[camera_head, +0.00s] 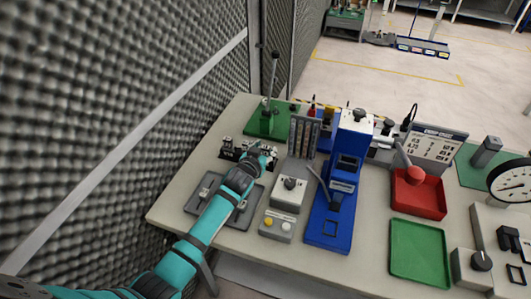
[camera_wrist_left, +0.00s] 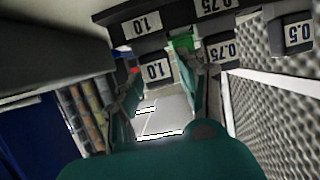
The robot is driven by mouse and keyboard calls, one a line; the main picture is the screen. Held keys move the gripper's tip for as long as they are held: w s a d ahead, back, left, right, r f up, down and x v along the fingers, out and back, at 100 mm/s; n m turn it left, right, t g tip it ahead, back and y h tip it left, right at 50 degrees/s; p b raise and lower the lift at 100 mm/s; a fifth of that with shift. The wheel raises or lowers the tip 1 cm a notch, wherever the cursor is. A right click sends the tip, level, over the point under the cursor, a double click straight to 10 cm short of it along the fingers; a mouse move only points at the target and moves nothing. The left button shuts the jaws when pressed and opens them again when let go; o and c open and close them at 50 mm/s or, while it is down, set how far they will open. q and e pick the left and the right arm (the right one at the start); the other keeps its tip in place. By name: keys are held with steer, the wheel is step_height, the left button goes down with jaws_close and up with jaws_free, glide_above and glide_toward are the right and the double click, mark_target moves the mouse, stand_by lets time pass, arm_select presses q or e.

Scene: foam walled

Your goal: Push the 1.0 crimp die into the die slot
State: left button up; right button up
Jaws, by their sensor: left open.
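My left gripper (camera_head: 262,153) reaches over the black die rack (camera_head: 230,149) at the left of the bench. In the left wrist view the gripper (camera_wrist_left: 165,95) is open. The die labelled 1.0 (camera_wrist_left: 156,71) shows beyond and between its two fingers, below the rack's own 1.0 label (camera_wrist_left: 142,24). I cannot tell whether the fingers touch the die. A die labelled 0.75 (camera_wrist_left: 222,51) is just right of the right finger, and one labelled 0.5 (camera_wrist_left: 298,33) is farther right. The blue press (camera_head: 335,195) stands right of the arm; I cannot make out a die slot. My right gripper is out of view.
A grey tray (camera_head: 196,204) lies under my left arm. A control box with yellow and white buttons (camera_head: 277,225) and a knob box (camera_head: 289,192) stand between arm and press. A green lever press (camera_head: 270,119) is behind the rack. Red (camera_head: 425,208) and green bins (camera_head: 419,255) are right.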

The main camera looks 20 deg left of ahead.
arm_select(q)
steer(key=shift+w+d+f, duration=0.1)
steer(key=shift+w+f, duration=0.15)
steer(key=shift+w, duration=0.35)
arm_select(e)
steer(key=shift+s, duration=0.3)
arm_select(q)
steer(key=shift+c, duration=0.2)
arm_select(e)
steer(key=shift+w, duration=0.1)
arm_select(q)
jaws_close()
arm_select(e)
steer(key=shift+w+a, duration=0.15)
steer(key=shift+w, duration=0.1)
